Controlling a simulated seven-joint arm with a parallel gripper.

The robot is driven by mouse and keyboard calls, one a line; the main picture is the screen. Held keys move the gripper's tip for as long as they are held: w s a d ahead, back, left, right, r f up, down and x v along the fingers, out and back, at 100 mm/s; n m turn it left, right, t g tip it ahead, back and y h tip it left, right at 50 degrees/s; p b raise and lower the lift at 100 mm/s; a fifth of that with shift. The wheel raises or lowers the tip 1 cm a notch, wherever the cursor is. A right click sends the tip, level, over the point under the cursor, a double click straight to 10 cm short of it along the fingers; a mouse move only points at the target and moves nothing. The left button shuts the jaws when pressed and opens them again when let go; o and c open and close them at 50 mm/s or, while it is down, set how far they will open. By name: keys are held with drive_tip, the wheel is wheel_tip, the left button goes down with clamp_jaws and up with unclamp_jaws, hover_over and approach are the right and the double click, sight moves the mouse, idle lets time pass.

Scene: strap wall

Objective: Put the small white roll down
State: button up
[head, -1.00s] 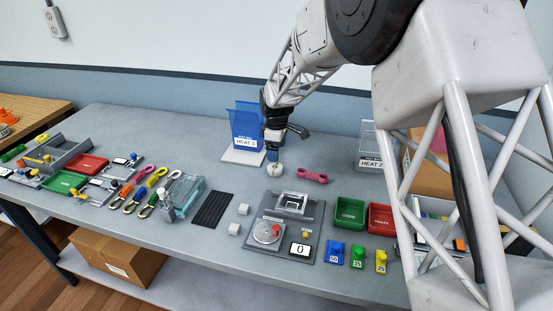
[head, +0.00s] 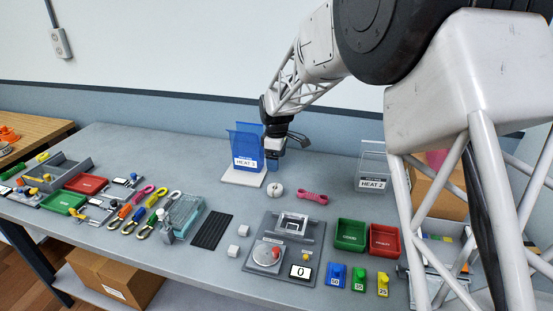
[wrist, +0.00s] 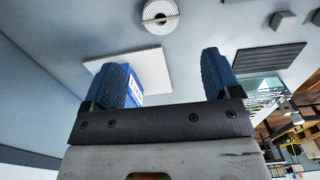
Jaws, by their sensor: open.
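The pink bundle (head: 311,197) lies right of the roll. A grey device (head: 283,255) and white cubes (head: 243,230) are in front. The clear HEAT 2 holder (head: 373,170) stands farther right.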

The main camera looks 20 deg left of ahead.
drive_tip(key=shift+d, duration=0.1)
idle(0.3)
drive_tip(key=s+d+r+m, duration=0.3)
drive_tip(key=s+d+r, duration=0.2)
drive_tip(key=d, duration=0.3)
drive_tip(key=s+d+r+m+t, duration=0.1)
drive_tip(key=s+d+r+m, duration=0.1)
drive_tip(key=s+d+r, duration=0.45)
drive_tip(key=s+d+r+m, duration=0.3)
drive_tip(key=s+d, duration=0.1)
drive_tip(key=d, duration=0.6)
drive_tip(key=s+d+m, duration=0.5)
drive_tip(key=s+d, duration=0.3)
drive_tip(key=s, duration=0.6)
drive_tip(key=s+d+f+m+t, duration=0.1)
drive_tip(key=s+d+m, duration=0.4)
drive_tip(key=s, duration=1)
drive_tip(key=d, duration=0.3)
drive_tip(key=shift+d+t, duration=0.2)
drive_tip(key=shift+t, duration=0.1)
